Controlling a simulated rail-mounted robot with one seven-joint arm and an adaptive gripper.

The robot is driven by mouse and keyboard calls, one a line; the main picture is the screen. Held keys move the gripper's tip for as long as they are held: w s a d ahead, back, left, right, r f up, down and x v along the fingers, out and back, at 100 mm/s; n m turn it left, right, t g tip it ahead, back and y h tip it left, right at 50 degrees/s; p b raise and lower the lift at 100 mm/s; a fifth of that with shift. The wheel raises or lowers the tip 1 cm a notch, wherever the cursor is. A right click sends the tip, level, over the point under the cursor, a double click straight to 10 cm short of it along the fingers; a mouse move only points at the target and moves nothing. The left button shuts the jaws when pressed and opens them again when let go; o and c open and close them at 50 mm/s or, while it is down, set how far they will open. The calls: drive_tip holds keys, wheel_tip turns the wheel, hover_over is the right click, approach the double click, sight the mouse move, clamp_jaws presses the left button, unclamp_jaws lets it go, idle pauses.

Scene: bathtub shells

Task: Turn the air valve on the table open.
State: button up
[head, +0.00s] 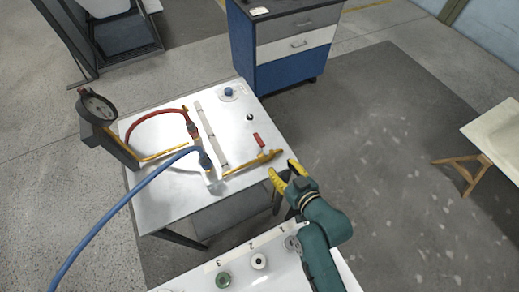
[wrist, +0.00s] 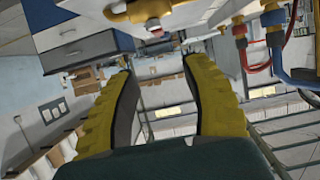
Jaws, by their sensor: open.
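The air valve is a brass pipe piece (head: 243,164) lying on the right part of the metal table (head: 165,205), with a red handle (head: 259,140) standing up from it. My gripper (head: 281,168), with yellow fingers, is open and empty just off the table's right edge, close to the valve's right end. In the wrist view the two fingers (wrist: 155,62) are spread apart with nothing between them. The brass valve body (wrist: 150,10) shows at the top of that view, beyond the fingertips and apart from them, cut off by the frame edge.
A red hose (head: 150,118) and a blue hose (head: 130,195) run to fittings left of a pale strip (head: 210,135). A gauge (head: 97,105) stands at the table's left. A blue drawer cabinet (head: 285,55) stands behind. A white numbered bench (head: 190,282) is in front.

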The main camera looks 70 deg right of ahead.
sight(259, 140)
drive_tip(key=b+x, duration=0.1)
drive_tip(key=x, duration=1)
drive_tip(key=b+x, duration=0.1)
drive_tip(key=x, duration=0.4)
drive_tip(key=shift+w+d+r+b, duration=0.15)
drive_tip(key=shift+d+b, duration=0.2)
drive_tip(key=shift+d, duration=0.05)
clamp_jaws()
